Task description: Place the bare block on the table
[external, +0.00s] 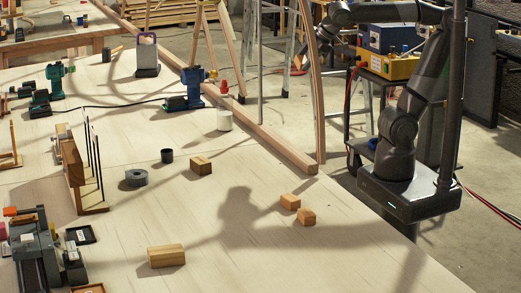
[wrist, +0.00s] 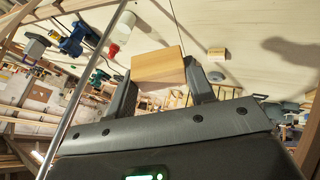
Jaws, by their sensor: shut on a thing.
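My gripper (wrist: 160,75) is shut on a plain light wooden block (wrist: 157,64) in the wrist view, with one finger at each end of it. The block looks bare on the faces that show. In the external view my arm reaches up along the right side to the top; I cannot make out the held block there. The pale wooden table (external: 240,190) fills the left and middle of the external view. The block is held apart from the table top.
On the table lie a block with a dark mark (external: 201,166), a longer block (external: 166,256) and two small orange-brown blocks (external: 290,201) (external: 306,217). A white cylinder (external: 224,120), a grey roll (external: 136,177) and a long wooden beam (external: 270,140) also lie there. The front middle is clear.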

